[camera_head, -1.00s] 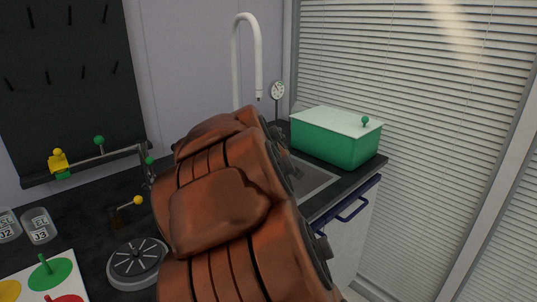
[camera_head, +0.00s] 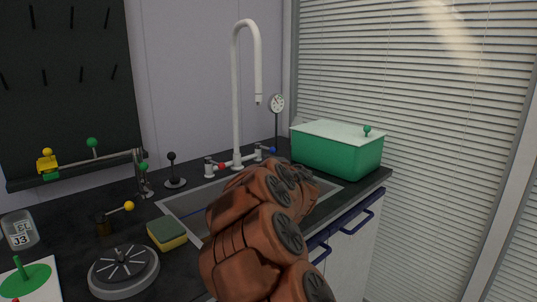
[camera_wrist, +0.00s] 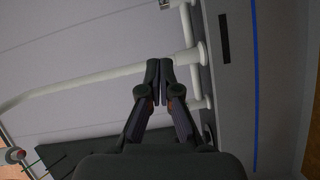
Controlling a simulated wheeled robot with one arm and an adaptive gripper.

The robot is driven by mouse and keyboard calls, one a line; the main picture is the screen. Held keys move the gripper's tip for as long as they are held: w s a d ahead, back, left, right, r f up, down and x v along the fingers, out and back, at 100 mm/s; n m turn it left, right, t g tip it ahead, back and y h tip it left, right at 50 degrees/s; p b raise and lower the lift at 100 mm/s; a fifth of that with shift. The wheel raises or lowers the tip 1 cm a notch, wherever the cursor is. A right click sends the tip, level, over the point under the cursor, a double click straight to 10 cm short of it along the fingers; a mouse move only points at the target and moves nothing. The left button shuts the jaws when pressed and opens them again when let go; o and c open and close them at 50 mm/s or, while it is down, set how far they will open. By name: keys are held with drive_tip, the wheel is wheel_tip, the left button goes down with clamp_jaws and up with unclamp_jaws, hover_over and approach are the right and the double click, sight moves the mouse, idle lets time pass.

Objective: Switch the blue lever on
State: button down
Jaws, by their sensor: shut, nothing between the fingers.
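The blue lever (camera_head: 272,150) is the small blue-tipped handle on the right side of the white faucet (camera_head: 237,100), behind the sink. A matching red-tipped lever (camera_head: 221,166) is on the faucet's left side. In the head view my arm reaches over the sink towards the faucet, and its links hide the fingers. In the wrist view my gripper (camera_wrist: 159,66) has its fingertips together with nothing between them. White pipes (camera_wrist: 90,83) pass behind the fingertips there. I cannot make out the blue lever in the wrist view.
A green box with a white lid (camera_head: 340,150) stands right of the sink (camera_head: 185,203). A sponge (camera_head: 167,233), a dark round disc (camera_head: 124,270) and a black-knobbed stick (camera_head: 173,170) are at the left. Blue handles (camera_head: 355,215) protrude from the cabinet front.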

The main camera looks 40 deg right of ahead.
approach(266, 148)
drive_tip(key=w+a, duration=0.3)
drive_tip(key=w, duration=0.1)
drive_tip(key=shift+w+d+b, duration=0.2)
drive_tip(key=shift+d+b, duration=0.1)
drive_tip(key=shift+d, duration=1.85)
drive_tip(key=shift+d, duration=0.1)
